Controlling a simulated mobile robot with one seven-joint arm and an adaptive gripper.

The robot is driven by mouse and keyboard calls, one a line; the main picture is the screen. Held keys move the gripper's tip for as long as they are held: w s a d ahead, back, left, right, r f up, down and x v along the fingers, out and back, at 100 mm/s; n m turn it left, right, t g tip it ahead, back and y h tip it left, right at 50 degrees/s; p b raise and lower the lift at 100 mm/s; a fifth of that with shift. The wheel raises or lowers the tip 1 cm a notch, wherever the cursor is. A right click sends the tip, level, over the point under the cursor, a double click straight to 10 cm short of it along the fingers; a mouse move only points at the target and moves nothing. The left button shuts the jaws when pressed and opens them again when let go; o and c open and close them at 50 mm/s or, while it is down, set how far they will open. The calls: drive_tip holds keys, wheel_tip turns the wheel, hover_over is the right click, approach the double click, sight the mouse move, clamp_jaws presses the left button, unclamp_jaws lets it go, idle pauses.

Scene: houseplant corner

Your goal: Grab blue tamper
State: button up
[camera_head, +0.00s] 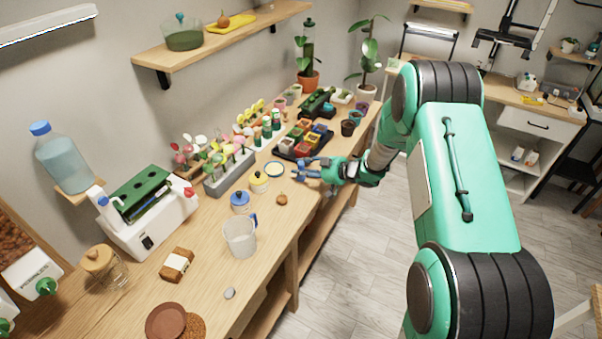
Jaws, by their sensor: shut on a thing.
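My gripper (304,169) reaches in from the right, low over the front part of the wooden bench, beside a small blue-rimmed dish. It is shut on a small blue thing at its fingers, which looks like the blue tamper (312,161). The fingers hide most of it, and its shape is too small to make out. I cannot tell whether it touches the bench top.
The bench (205,235) holds a black tray of small colored pots (305,140) just behind my gripper. A blue-lidded jar (240,203), a yellow-lidded jar (259,182), an orange-brown fruit (282,199) and a clear jug (240,238) stand to the left.

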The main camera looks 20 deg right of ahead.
drive_tip(key=shift+r, duration=0.1)
drive_tip(key=shift+r, duration=0.35)
wheel_tip(320, 180, up, 3)
drive_tip(key=shift+p, duration=0.85)
drive_tip(key=s+r+p, duration=0.1)
drive_tip(key=s+p, duration=0.1)
drive_tip(key=s, duration=1.4)
drive_tip(key=shift+a+p, duration=0.35)
drive_tip(key=shift+p, duration=0.05)
